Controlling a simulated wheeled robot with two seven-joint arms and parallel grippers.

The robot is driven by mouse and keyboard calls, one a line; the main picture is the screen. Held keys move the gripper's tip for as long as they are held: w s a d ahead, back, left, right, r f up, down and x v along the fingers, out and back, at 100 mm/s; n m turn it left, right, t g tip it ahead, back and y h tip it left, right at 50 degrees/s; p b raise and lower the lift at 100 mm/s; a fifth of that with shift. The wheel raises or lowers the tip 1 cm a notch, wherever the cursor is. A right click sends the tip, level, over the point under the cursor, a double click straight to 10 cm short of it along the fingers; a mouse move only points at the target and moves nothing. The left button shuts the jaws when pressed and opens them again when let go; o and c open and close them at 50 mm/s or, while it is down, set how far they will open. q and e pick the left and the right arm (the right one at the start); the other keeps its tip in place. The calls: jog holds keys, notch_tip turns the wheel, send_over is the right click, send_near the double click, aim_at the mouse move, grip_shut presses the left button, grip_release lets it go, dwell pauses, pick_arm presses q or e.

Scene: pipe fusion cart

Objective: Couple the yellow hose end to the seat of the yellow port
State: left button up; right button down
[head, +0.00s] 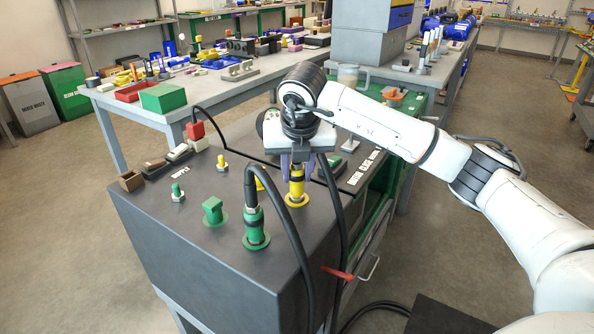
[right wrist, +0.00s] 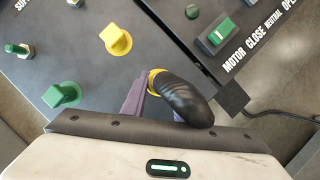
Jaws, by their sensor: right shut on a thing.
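The yellow hose end (head: 296,185) stands roughly upright at the yellow port on the dark cart top. The port's yellow seat (head: 298,201) shows as a ring at its foot. Whether the two are fully joined cannot be told. My right gripper (head: 297,168) is shut on the hose end from above, with its purple fingers on either side. In the right wrist view, the black hose (right wrist: 185,97) bends over between the fingers and hides most of the hose end; a bit of yellow (right wrist: 153,80) shows behind it. My left gripper is not in view.
A green hose end (head: 253,222) stands in its port in front, its black hose arching close by. A green block handle (head: 213,209), a yellow handle (right wrist: 116,40) and small green (head: 177,192) and yellow studs (head: 222,164) rise nearby. A red lever (head: 337,273) is on the cart's side.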

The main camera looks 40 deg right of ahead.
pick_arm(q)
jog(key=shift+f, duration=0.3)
pick_arm(e)
jog(key=shift+f, duration=0.4)
jog(key=c, duration=1.3)
grip_release()
jog(key=v, duration=0.2)
jog(key=shift+r, duration=0.35)
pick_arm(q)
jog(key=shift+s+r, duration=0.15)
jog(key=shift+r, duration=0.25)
pick_arm(e)
jog(key=v, duration=0.7)
jog(key=shift+s+a+r, duration=0.2)
jog(key=shift+s+r, duration=0.05)
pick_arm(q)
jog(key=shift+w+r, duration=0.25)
